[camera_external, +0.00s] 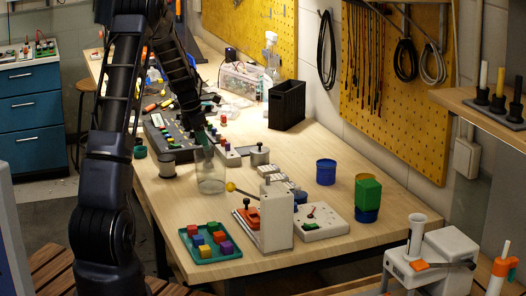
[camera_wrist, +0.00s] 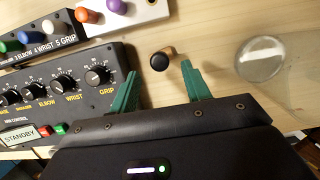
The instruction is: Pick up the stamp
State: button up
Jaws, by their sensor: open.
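A small upright piece with a round black top and a tan side (camera_wrist: 161,60), which looks like the stamp, stands on the wooden bench in the wrist view. My gripper (camera_wrist: 159,69) is open, and its two green fingers sit to the left and right of the piece's near side. Whether the fingers touch it or how far above it they are, I cannot tell. In the external view my gripper (camera_external: 204,138) hangs low over the bench near the control box. I cannot make out the stamp there; the gripper and clutter seem to hide it.
A black control box (camera_wrist: 60,92) with knobs lies close left of my gripper. A white box with coloured knobs (camera_wrist: 122,12) is just beyond. A clear glass jar (camera_wrist: 262,62) stands to the right, also in the external view (camera_external: 210,180). A green tray (camera_external: 213,257) holds coloured blocks.

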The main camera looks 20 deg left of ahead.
jog(key=shift+w+d+x, duration=0.1)
jog(key=shift+d+x, duration=0.05)
jog(key=shift+x, duration=1.25)
jog(key=shift+w+d+x, duration=0.15)
jog(key=shift+d+x, duration=0.05)
jog(key=shift+x, duration=1.15)
jog(key=shift+r, duration=0.15)
grip_shut()
jog(key=shift+r, duration=0.1)
